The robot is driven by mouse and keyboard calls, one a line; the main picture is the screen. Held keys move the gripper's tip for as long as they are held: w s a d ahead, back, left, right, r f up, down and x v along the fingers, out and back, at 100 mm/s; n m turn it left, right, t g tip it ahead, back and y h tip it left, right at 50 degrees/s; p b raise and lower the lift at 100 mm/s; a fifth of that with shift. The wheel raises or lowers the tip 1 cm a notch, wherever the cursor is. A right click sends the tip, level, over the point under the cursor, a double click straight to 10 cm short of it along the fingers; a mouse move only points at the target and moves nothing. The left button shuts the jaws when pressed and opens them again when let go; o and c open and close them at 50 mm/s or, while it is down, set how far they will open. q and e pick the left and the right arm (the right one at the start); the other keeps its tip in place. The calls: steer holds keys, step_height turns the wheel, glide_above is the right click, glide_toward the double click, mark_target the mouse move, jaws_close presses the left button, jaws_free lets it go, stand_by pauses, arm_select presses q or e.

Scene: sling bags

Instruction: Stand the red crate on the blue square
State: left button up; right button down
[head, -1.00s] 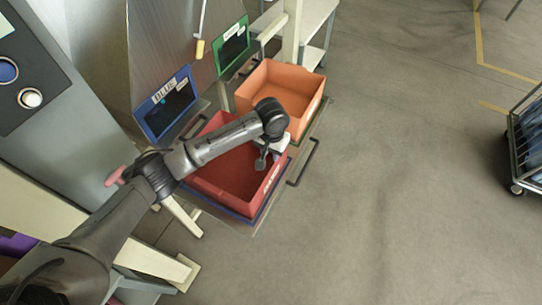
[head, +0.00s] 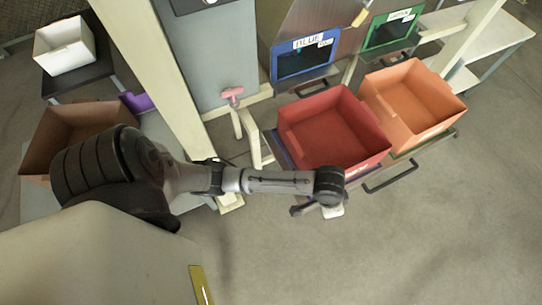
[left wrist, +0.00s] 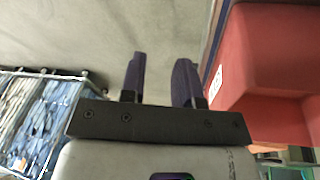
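The red crate (head: 322,122) stands upright and empty below the blue-framed opening labelled BLUE (head: 305,62). It rests on a ledge; a strip of the blue square (head: 285,155) shows along its left edge, and the rest is hidden under the crate. My left gripper (head: 333,212) is in front of the crate, apart from its front wall in the head view. In the left wrist view the two fingers (left wrist: 160,80) are spread with nothing between them, and the red crate (left wrist: 275,60) is to their right. My right gripper is not in view.
An orange crate (head: 412,100) stands close on the right, below a green-framed opening (head: 392,30). A brown crate (head: 75,130) and a white bin (head: 64,46) are at the left. A handle bar (head: 392,178) juts out front. The floor at the lower right is clear.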

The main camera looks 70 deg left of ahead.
arm_select(q)
steer(key=s+a+t+y, duration=0.1)
steer(key=s+a, duration=0.2)
steer(key=s, duration=0.6)
steer(key=s+a+r+n+y, duration=0.1)
steer(key=s+a, duration=0.3)
steer(key=s, duration=0.5)
steer(key=shift+s+r+t, duration=0.2)
steer(key=shift+t, duration=0.2)
steer(key=shift+d, duration=0.1)
